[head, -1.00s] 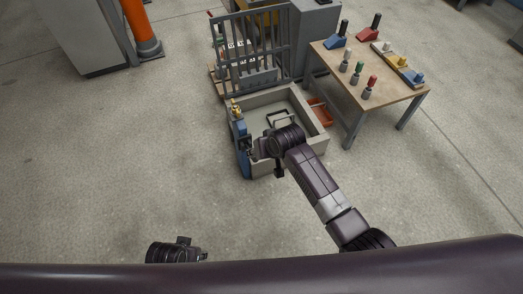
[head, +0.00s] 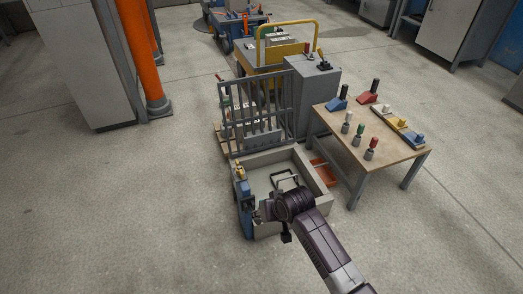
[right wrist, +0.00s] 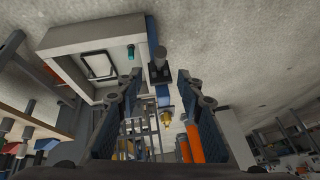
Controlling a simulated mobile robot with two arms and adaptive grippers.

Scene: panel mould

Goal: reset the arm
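My right arm reaches in from the lower right in the head view. Its gripper (head: 262,211) is over the left front part of a grey open-topped mould box (head: 318,185), close to a blue upright part (head: 246,222) with a brass-coloured top (head: 239,171). In the right wrist view the two fingers of this gripper (right wrist: 160,88) stand wide apart. The blue part with a dark knob (right wrist: 158,66) shows between them; I cannot tell whether they touch it. A black frame-shaped handle (head: 285,180) is inside the box. My left gripper is not in view.
A barred grey gate (head: 257,110) stands behind the box. A wooden table (head: 345,128) with coloured handled pieces is at the right, with an orange tray (head: 321,172) between. A grey cabinet (head: 315,95) and orange post (head: 143,60) stand further back. The floor at left is clear.

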